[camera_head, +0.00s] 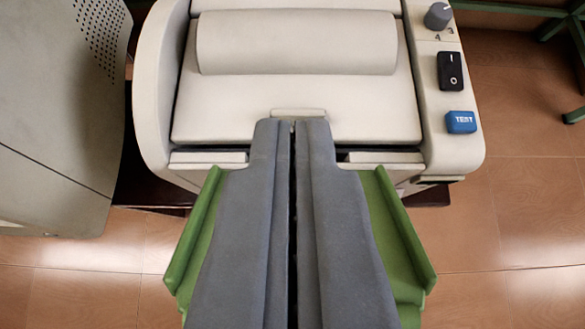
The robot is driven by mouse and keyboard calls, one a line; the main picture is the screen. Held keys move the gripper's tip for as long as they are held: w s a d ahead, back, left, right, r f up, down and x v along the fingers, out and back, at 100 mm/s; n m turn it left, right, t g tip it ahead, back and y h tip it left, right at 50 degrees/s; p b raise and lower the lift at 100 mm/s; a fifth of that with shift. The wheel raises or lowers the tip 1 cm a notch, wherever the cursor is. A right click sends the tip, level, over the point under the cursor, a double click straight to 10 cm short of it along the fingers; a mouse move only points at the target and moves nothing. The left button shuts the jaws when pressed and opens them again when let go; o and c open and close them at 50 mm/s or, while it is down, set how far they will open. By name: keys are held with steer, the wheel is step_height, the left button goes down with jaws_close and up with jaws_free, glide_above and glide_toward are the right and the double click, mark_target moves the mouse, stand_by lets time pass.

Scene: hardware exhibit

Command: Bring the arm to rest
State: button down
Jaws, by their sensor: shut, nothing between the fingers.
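My gripper (292,124) shows in the camera_head view, reaching up from the bottom centre. Its two long grey fingers lie side by side with only a thin dark line between them. It is shut and holds nothing. The fingertips overlap the front edge of a cream-coloured machine (300,100), at a small raised tab there. I cannot tell whether the tips touch it.
A grey rounded casing (50,110) stands at the left. Green legs (560,20) show at the upper right. Tiled floor (520,220) is clear at the right.

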steer(key=s+r+t, duration=0.6)
steer(key=s+r, duration=0.3)
steer(key=r, duration=0.1)
steer(key=shift+a+r, duration=0.2)
steer(key=shift+r, duration=0.15)
stand_by(0.7)
